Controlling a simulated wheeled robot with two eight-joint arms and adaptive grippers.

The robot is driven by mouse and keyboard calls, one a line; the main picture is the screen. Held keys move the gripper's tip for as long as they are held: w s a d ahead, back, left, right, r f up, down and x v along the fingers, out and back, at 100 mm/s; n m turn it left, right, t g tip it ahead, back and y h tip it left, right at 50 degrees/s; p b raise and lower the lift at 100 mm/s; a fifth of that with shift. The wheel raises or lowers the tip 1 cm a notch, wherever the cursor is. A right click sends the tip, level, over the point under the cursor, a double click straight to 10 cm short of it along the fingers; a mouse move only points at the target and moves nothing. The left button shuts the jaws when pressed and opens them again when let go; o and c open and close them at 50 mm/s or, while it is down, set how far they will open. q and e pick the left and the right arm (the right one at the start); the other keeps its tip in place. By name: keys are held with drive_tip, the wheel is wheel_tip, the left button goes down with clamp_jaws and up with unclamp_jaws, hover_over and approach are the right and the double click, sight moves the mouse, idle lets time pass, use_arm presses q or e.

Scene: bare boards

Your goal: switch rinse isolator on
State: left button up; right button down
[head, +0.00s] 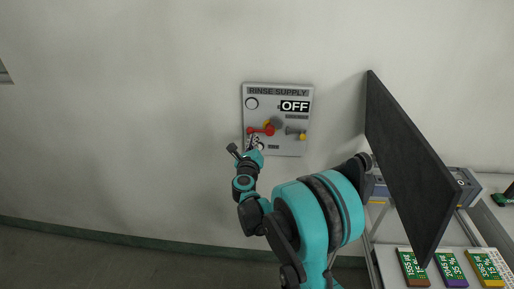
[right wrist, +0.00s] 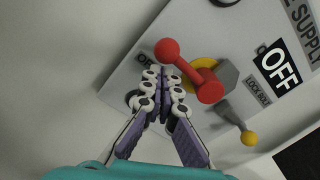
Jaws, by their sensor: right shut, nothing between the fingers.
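The rinse supply panel (head: 277,90) is a grey plate on the wall, with a display reading OFF (head: 295,106); the OFF sign also shows in the right wrist view (right wrist: 279,67). Its red handle (head: 262,131) points left in the head view. In the right wrist view the red handle (right wrist: 204,82) has a round knob and sits over a yellow disc (right wrist: 207,63). My right gripper (head: 254,143) is shut and empty, just below the handle's knob; its fingertips (right wrist: 170,78) show beside the handle. I cannot tell whether they touch it. My left gripper is out of view.
A dark upright board (head: 405,160) stands right of the panel. The wall left of the panel is clear.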

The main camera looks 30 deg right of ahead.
drive_tip(key=shift+r, duration=0.1)
drive_tip(key=shift+w+a+r+m, duration=0.1)
drive_tip(key=shift+a+r+m, duration=0.1)
drive_tip(key=shift+r+m, duration=0.3)
idle(0.5)
drive_tip(key=m, duration=0.1)
drive_tip(key=r+m+p, duration=0.1)
drive_tip(key=m, duration=0.1)
drive_tip(key=shift+w+a+r+p, duration=0.1)
drive_tip(key=shift+r+p, duration=0.15)
drive_tip(key=shift+p, duration=0.05)
drive_tip(key=r+m, duration=0.1)
drive_tip(key=r+m+p, duration=0.1)
drive_tip(key=m, duration=0.1)
drive_tip(key=r+m, duration=0.1)
drive_tip(key=m, duration=0.1)
drive_tip(key=shift+s+d+p, duration=0.2)
drive_tip(key=shift+d+p, duration=0.1)
drive_tip(key=shift+p, duration=0.1)
drive_tip(key=m, duration=0.1)
drive_tip(key=d+r+m, duration=0.1)
drive_tip(key=m, duration=0.1)
drive_tip(key=m+p, duration=0.1)
drive_tip(key=shift+s+d+r+m, duration=0.15)
drive_tip(key=shift+s+r+m, duration=0.25)
drive_tip(key=shift+s+d+r+p, duration=0.4)
drive_tip(key=shift+s+d+r, duration=0.1)
drive_tip(key=shift+d, duration=0.2)
drive_tip(key=shift+d, duration=0.2)
